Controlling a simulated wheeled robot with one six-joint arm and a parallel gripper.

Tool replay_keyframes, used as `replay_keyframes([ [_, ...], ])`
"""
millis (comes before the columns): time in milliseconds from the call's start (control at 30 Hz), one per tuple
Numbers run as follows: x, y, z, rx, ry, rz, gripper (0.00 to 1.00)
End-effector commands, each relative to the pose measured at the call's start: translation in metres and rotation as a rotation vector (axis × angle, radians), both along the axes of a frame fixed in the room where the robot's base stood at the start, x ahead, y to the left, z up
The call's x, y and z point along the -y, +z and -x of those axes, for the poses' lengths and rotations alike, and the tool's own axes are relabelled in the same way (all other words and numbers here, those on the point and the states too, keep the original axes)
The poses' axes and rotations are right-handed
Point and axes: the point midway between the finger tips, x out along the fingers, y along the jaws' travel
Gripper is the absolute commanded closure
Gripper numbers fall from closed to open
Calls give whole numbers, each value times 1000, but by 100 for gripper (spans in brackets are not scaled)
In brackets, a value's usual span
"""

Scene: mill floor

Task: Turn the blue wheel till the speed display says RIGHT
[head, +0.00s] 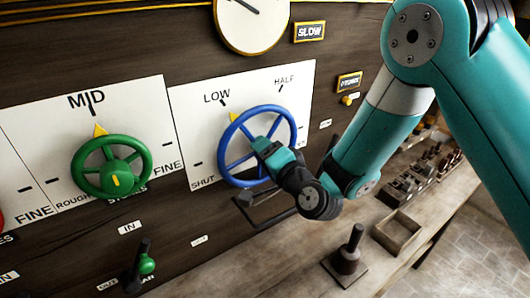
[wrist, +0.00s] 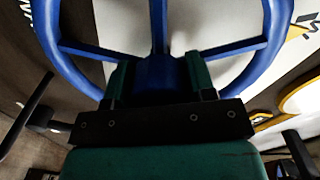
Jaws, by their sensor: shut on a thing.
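The blue wheel (head: 262,108) is on a white wall panel marked LOW, HALF and SHUT. A yellow pointer (head: 233,116) behind its rim is at upper left, just under LOW. The speed display (head: 309,31) above the panel reads SLOW. My gripper (head: 264,147) reaches in from the right and covers the middle of the wheel. In the wrist view, its two fingers are shut on the wheel's blue middle part (wrist: 158,76), with spokes and rim curving beyond. The exact grip on hub or spoke is partly hidden.
A green wheel (head: 111,143) is on the panel to the left, its pointer near MID. A round dial (head: 251,22) hangs above. A bench below holds a black-knobbed lever (head: 348,252) and a wooden tray (head: 397,233). A dark bar (head: 266,210) juts out under the blue wheel.

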Motion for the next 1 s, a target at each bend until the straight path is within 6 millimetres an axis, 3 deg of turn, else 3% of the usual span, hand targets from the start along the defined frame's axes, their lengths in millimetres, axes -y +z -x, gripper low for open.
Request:
replay_keyframes([
  [567,1,1,-1,-15,-3,-26,73],
  [600,1,1,-1,-14,-3,-25,43],
  [700,1,1,-1,-15,-2,-25,24],
  [1000,-1,-1,1,-16,2,-26,24],
])
